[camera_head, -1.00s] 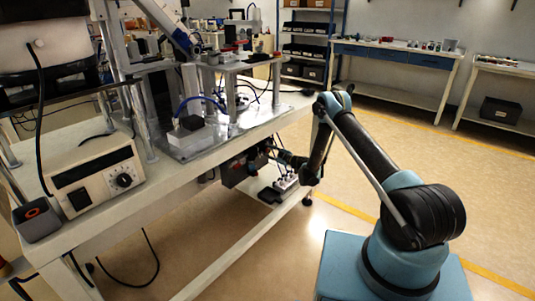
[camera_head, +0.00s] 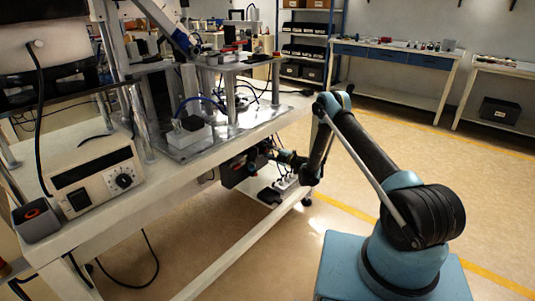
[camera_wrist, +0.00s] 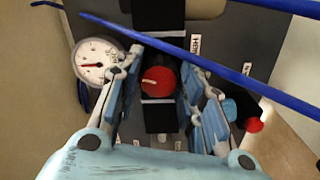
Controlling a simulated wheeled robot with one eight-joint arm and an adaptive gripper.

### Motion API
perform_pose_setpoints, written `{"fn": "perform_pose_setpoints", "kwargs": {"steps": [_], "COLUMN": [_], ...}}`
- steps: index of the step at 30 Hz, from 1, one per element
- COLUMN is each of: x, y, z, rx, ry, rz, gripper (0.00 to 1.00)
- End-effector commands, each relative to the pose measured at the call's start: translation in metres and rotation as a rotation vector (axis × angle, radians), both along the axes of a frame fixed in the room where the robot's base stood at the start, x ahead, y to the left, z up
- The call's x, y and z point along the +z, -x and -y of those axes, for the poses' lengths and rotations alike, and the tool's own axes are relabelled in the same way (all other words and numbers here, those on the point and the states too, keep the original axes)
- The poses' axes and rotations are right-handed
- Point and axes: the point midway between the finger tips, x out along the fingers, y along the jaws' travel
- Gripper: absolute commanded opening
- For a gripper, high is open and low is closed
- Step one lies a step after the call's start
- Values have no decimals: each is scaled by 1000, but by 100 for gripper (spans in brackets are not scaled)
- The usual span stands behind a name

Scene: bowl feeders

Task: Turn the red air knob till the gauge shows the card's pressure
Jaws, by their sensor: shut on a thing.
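The red air knob (camera_wrist: 158,82) is in the middle of the wrist view, with a pale line across its face. My gripper (camera_wrist: 160,92) has its two blue-padded fingers on either side of the knob and is shut on it. A round white gauge (camera_wrist: 98,62) with a red needle is left of the knob; its needle points left, and its figures are too small to read. In the head view my gripper (camera_head: 275,152) reaches under the bench top, and the knob cannot be made out there. I cannot make out the card with the pressure.
A blue hose (camera_wrist: 190,48) crosses above the knob in the wrist view. A second, smaller red part (camera_wrist: 255,125) is beyond the right finger. The bench top (camera_head: 170,185) overhangs my gripper; open floor (camera_head: 270,240) lies in front.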

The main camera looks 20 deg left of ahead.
Motion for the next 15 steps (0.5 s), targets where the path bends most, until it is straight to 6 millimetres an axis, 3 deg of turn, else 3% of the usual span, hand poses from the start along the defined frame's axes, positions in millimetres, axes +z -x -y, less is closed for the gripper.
{"fn": "perform_pose_setpoints", "kwargs": {"steps": [11,12,14,15], "x": [-1,-1,-1,-1], "y": [-1,-1,0,0], "z": [2,1,1,0], "rx": [-3,-3,-2,-2], "ry": [2,3,3,3], "rz": [3,3,3,3], "gripper": [12,44,56,56]}}
